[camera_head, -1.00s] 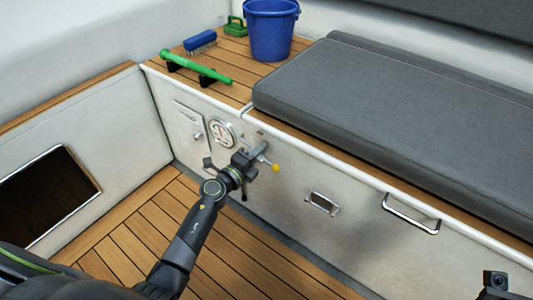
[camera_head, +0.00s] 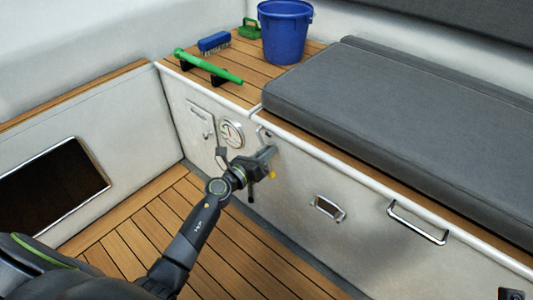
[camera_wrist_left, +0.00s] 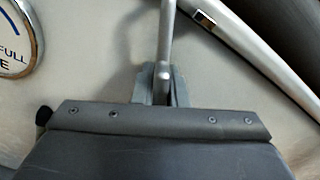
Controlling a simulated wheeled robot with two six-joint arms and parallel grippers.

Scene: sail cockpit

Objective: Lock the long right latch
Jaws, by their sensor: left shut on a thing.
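The long right latch is a metal lever with a yellow knob (camera_head: 271,175) on the pale bench front, right of the round gauge (camera_head: 231,134). My left gripper (camera_head: 263,160) is in front of it and hides much of the lever. In the left wrist view the jaws (camera_wrist_left: 161,84) are shut around a thin metal rod (camera_wrist_left: 166,35), which appears to be the lever. The knob shows just below the gripper in the head view. The lever's exact angle is partly hidden. My right gripper is not clearly visible.
A small plate latch (camera_head: 199,119) is left of the gauge. A recessed pull (camera_head: 327,208) and a long handle (camera_head: 418,223) are to the right. A blue bucket (camera_head: 285,35), blue brush (camera_head: 214,42) and green tool (camera_head: 207,66) are on the bench top. The floor (camera_head: 150,215) is clear.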

